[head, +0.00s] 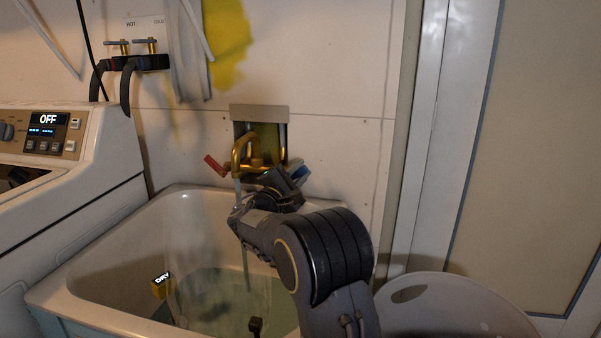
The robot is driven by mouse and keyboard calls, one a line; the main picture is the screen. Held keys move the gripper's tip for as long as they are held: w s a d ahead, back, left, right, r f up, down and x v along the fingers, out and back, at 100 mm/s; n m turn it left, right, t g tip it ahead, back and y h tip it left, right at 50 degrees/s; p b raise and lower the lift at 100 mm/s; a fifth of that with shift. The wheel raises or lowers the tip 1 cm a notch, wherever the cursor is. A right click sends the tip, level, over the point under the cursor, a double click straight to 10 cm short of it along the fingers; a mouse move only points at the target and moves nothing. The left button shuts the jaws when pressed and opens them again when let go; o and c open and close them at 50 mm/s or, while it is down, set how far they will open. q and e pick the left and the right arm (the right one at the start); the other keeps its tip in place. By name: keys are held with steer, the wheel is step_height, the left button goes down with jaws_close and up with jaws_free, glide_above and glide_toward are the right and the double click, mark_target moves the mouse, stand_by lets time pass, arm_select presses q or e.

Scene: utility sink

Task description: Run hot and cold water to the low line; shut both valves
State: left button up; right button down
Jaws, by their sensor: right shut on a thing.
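The brass faucet (243,152) sits in a wall recess above the sink (180,207). A thin stream of water (246,268) falls from its spout. Greenish water (222,305) covers the sink floor; I cannot make out a low line. The blue valve handle (301,173) is on the right. My right gripper (290,180) is shut on the blue handle, and its fingers partly hide it. My left gripper is not in view.
A yellow tag reading DRY (160,286) is at the sink's left inside. A small dark object (255,325) shows near the front. A washer with an OFF display (48,120) stands left, a pale basket (450,300) right. Hot and cold washer taps (135,47) are above.

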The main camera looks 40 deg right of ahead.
steer(key=shift+n, duration=0.3)
steer(key=c, duration=1.3)
jaws_free()
steer(key=shift+a, duration=0.1)
steer(key=shift+p+v, duration=0.45)
steer(key=shift+v, duration=3.4)
